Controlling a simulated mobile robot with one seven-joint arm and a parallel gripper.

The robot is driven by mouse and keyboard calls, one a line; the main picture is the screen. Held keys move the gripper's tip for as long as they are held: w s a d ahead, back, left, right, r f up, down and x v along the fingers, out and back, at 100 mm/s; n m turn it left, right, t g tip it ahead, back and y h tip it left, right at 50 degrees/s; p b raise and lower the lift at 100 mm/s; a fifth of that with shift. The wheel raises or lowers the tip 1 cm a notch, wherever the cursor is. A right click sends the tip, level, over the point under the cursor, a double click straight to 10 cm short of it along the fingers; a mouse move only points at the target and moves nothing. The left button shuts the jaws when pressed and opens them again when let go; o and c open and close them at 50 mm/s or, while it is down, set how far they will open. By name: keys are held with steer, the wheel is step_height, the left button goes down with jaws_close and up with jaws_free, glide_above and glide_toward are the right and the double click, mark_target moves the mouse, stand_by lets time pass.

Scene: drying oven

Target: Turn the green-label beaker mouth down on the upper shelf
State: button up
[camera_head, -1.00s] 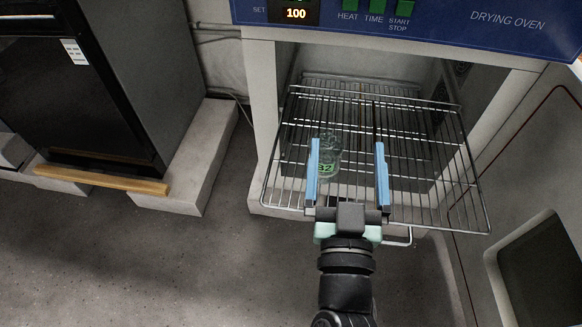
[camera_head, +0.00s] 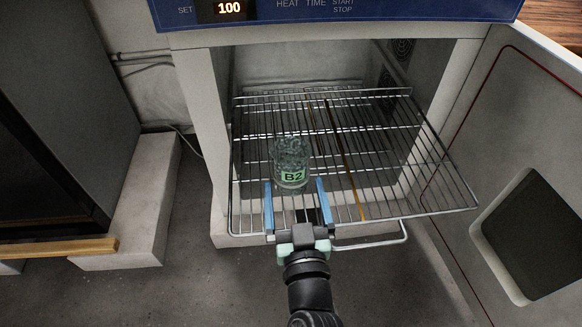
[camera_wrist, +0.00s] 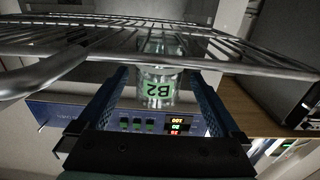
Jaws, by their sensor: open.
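The beaker (camera_head: 290,165) is clear glass with a green B2 label, on the front left part of the pulled-out wire shelf (camera_head: 405,205). Its label reads upright in the head view; its mouth is hard to make out. My gripper (camera_head: 295,186) is open, its two blue fingers pointing into the oven, one on each side of the beaker's near part. I cannot tell whether they touch it. In the wrist view, which looks upside down, the beaker (camera_wrist: 158,92) is between the fingers, partly behind shelf wires.
The drying oven's blue panel (camera_head: 400,12) is above the opening. The open oven door (camera_head: 450,190) stands on the right. A thin yellowish rod-like line (camera_head: 345,165) runs along the shelf, right of the beaker. The shelf's right part is bare.

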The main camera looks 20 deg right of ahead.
mark_target(289, 157)
steer(key=shift+p+x, duration=0.4)
steer(key=shift+x, duration=2.45)
steer(key=c, duration=1.2)
